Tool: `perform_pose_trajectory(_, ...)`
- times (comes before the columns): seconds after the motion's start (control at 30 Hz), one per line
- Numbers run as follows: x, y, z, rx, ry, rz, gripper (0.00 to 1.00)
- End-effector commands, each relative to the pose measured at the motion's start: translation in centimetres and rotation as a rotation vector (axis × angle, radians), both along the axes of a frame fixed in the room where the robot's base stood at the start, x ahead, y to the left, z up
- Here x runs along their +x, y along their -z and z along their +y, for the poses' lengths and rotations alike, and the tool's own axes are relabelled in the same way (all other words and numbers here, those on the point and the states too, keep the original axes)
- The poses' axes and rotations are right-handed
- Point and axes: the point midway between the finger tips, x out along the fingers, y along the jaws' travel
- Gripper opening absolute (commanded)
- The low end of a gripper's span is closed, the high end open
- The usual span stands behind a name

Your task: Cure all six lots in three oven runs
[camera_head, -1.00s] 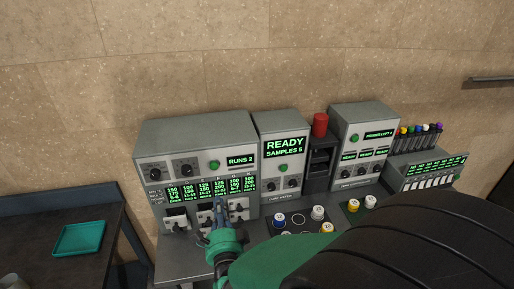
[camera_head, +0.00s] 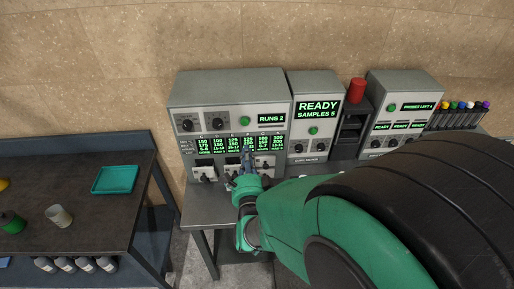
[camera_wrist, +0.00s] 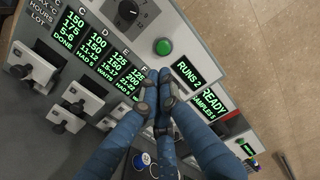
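The grey oven unit (camera_head: 240,90) stands on the bench with two dials, a green button (camera_head: 245,121) and a screen reading RUNS 2 (camera_head: 271,119). Below them is a row of lot displays (camera_head: 203,146); in the wrist view, lot C (camera_wrist: 72,28) reads DONE and D (camera_wrist: 98,45) reads HAD 5. White-plated levers (camera_head: 204,174) sit under the displays; some also show in the wrist view (camera_wrist: 83,102). My gripper (camera_head: 247,152) is in front of the right part of the displays, fingertips (camera_wrist: 158,90) close together with nothing seen between them.
The meter (camera_head: 317,90) right of the oven reads READY, SAMPLES 5. Beyond it are a red cylinder (camera_head: 357,91) and a unit with several READY screens (camera_head: 403,90). The left table holds a teal tray (camera_head: 115,180) and a cup (camera_head: 59,216). My arm hides much of the right bench.

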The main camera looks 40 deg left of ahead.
Motion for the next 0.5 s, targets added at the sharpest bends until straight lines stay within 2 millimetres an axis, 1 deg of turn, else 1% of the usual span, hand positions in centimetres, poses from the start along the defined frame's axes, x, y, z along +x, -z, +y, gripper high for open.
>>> perform_pose_trajectory(0.5, 4.6, 0.0, 4.7, 0.000, 0.000, 0.000, 0.00)
